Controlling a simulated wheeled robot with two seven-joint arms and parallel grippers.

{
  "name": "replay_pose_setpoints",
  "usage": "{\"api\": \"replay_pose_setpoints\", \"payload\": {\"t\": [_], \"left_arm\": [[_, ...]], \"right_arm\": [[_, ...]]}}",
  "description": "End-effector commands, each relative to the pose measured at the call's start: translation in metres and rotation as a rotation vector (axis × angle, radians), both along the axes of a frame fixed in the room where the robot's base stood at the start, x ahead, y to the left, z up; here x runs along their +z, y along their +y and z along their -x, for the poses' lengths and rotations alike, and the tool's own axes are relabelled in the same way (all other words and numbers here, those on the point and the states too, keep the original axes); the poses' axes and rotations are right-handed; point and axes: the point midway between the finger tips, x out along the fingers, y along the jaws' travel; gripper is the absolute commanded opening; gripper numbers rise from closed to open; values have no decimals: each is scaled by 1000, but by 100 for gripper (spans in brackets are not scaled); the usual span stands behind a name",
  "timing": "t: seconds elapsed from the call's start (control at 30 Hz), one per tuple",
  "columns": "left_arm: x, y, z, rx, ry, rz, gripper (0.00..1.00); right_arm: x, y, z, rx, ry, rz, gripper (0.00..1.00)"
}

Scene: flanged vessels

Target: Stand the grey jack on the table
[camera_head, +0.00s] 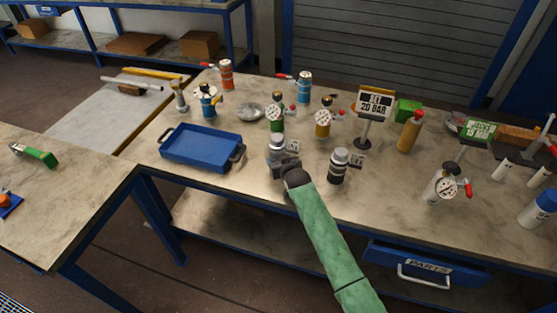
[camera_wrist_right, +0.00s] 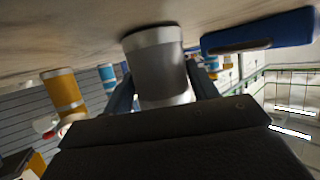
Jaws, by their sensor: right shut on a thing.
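The grey jack (camera_head: 277,144) is upright near the front edge of the main table, left of a black and silver jack (camera_head: 338,166). My right gripper (camera_head: 285,163) comes in from the front and is shut on the grey jack. In the right wrist view, where the table lies along the top, the grey jack (camera_wrist_right: 158,60) is between the two fingers (camera_wrist_right: 160,98). Its base end is at or very close to the table surface; I cannot tell whether it touches. My left gripper is not in view.
A blue tray (camera_head: 200,147) lies to the left. Gauge vessels with a green body (camera_head: 277,122) and a yellow body (camera_head: 323,128) stand behind. The table front left of my gripper is clear.

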Motion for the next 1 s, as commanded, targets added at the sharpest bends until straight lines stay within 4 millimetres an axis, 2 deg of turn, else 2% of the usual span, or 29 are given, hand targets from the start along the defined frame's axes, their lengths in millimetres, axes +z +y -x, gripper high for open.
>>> {"api": "replay_pose_setpoints", "payload": {"t": [0.03, 0.13, 0.47, 0.57, 0.63, 0.7, 1.0], "left_arm": [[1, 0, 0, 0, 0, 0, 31], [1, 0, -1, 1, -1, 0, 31], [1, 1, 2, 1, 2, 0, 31], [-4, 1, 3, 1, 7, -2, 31], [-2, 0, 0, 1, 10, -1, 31], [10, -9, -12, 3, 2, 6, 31], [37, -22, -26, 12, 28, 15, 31]], "right_arm": [[-1, 0, 0, 0, 0, 0, 60], [-1, 0, 0, 0, 0, 0, 80], [2, 0, 0, 0, 0, 0, 80], [2, -2, 6, 0, 0, 0, 80], [4, -5, 12, 0, 0, 0, 80], [8, -8, 22, 0, -1, 0, 80], [29, -27, 71, 0, -1, 0, 80]]}}
